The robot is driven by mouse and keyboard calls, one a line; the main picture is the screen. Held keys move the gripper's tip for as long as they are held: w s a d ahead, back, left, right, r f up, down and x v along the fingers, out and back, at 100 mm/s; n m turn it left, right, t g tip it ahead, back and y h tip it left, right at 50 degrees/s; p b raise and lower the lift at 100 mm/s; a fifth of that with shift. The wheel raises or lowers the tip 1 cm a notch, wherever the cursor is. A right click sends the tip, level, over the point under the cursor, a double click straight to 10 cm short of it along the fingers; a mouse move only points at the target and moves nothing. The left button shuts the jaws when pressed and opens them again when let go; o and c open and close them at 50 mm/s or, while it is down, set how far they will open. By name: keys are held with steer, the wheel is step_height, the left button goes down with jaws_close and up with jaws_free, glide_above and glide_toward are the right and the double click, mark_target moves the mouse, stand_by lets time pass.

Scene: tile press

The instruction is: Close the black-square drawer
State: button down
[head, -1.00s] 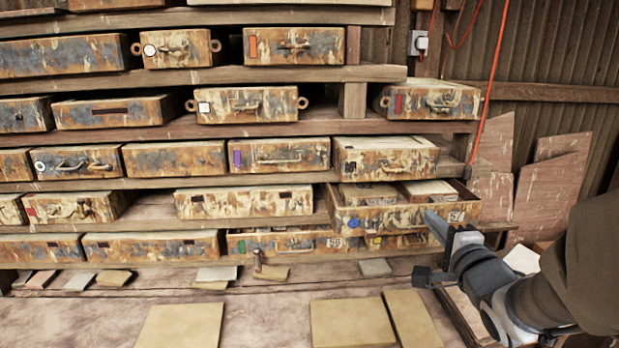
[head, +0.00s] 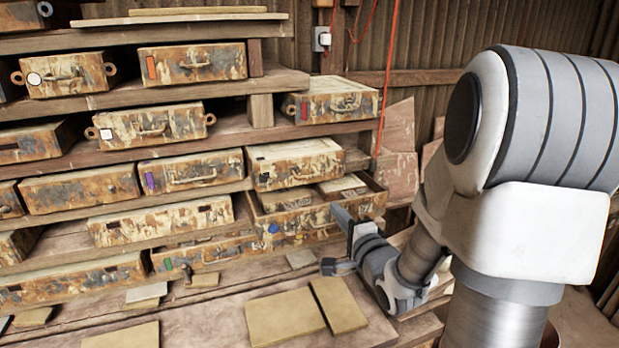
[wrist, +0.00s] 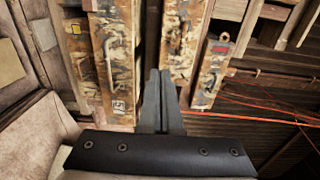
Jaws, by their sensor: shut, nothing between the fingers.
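The black-square drawer (head: 298,168) is a rusty, paint-worn box with a small dark square at the left of its front. It sits on a shelf on the right side of the rack, and its top shows, so it juts forward somewhat. My gripper (head: 342,216) is shut and empty, in front of the open drawer below and lower than the black-square drawer. In the wrist view my closed fingers (wrist: 158,76) point at the rack. A worn drawer front (wrist: 184,45) stands just beyond them, probably the same drawer; contact cannot be told.
The blue-marked drawer (head: 291,228) directly below is pulled out, with tiles inside. A red-marked drawer (head: 336,104) is above right. Tan slabs (head: 286,317) lie in front of the rack. Red cords (head: 388,80) hang at the right. My arm covers the right side.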

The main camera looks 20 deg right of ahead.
steer(key=w+p, duration=0.2)
steer(key=w, duration=0.9)
steer(key=w+b, duration=0.2)
steer(key=w, duration=0.4)
steer(key=shift+w+f, duration=0.1)
steer(key=shift+w, duration=0.6)
steer(key=shift+w+r, duration=0.15)
steer(key=shift+r, duration=0.2)
steer(key=shift+a+f+b, duration=0.1)
steer(key=shift+f+b, duration=0.05)
steer(key=shift+b, duration=0.25)
